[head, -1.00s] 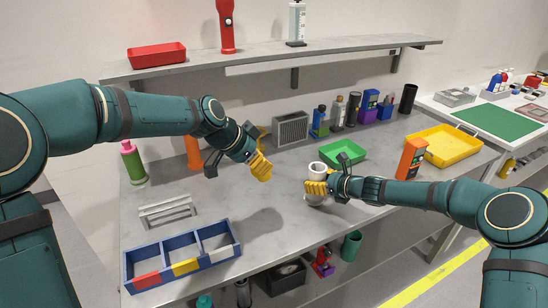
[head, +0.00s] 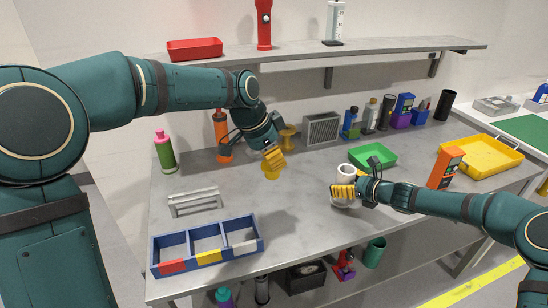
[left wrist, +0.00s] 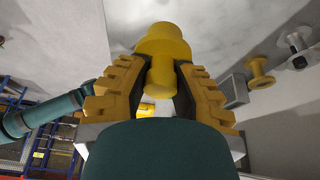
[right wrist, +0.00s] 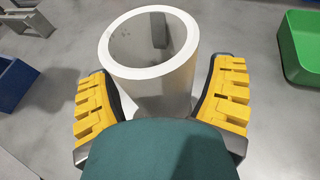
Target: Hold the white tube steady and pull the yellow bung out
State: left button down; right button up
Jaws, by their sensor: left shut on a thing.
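The white tube (head: 346,170) stands upright on the bench, and its open mouth shows in the right wrist view (right wrist: 150,44) with no bung in it. My right gripper (head: 343,192) has its fingers on both sides of the tube; in the right wrist view (right wrist: 160,85) they look spread, with small gaps beside the tube. My left gripper (head: 274,157) is shut on the yellow bung (left wrist: 162,50), apart from the tube and to its left. The bung (head: 270,173) shows below the fingers in the head view; whether it touches the bench is unclear.
A yellow spool-shaped piece (head: 287,139) stands behind my left gripper. A green tray (head: 372,156) is behind the tube. A blue divided bin (head: 206,261) and a grey rack (head: 195,202) are at the front left. The bench between bin and tube is clear.

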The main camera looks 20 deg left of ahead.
dwell(0.3)
jog(key=v, duration=1.2)
jog(key=shift+d, duration=0.15)
